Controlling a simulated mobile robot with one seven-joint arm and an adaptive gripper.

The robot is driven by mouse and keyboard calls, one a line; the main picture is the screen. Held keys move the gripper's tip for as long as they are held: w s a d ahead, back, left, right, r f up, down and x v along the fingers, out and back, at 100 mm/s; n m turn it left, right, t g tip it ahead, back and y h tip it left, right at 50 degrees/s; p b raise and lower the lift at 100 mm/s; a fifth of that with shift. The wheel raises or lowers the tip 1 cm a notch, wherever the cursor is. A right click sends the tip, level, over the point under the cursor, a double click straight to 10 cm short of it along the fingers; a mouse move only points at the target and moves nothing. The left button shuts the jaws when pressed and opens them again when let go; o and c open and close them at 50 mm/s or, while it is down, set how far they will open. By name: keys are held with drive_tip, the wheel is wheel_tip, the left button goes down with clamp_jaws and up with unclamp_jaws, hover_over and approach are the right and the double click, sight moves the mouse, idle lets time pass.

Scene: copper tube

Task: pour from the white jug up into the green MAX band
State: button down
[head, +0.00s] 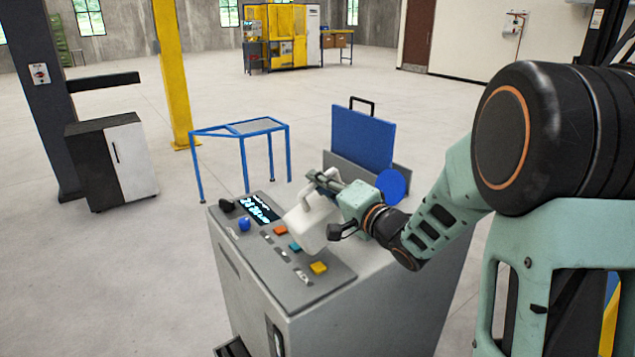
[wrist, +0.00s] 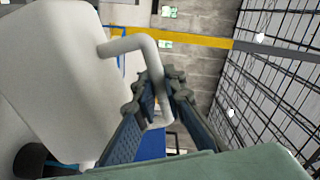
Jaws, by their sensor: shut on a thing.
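The white jug (head: 309,224) is over the sloped control panel of the grey machine and looks tilted. My gripper (head: 322,181) is at the jug's upper side in the head view. In the wrist view the jug's body (wrist: 50,75) fills the left side. Its bent handle (wrist: 132,43) passes between the fingers of my gripper (wrist: 160,88), which are shut on it. The jug's mouth and the liquid level cannot be made out. I cannot see a green MAX band in either view.
The grey machine (head: 370,292) carries a display (head: 259,207), a blue knob (head: 244,223) and coloured buttons, including a yellow one (head: 318,268). A blue panel (head: 362,138) and a blue disc (head: 391,187) stand behind the jug. A blue-framed table (head: 238,129) is further back; open floor lies left.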

drive_tip(key=shift+w+d+r+m+p, duration=0.25)
drive_tip(key=shift+r+p, duration=0.2)
drive_tip(key=shift+p, duration=0.45)
drive_tip(key=shift+w+d+r+m+p, duration=0.15)
drive_tip(key=shift+d+r+m+p, duration=0.3)
drive_tip(key=shift+p, duration=0.4)
drive_tip(key=shift+w+d+r+m+p, duration=0.1)
drive_tip(key=shift+w+r+m+p, duration=0.1)
drive_tip(key=shift+r+p, duration=0.5)
idle(5.5)
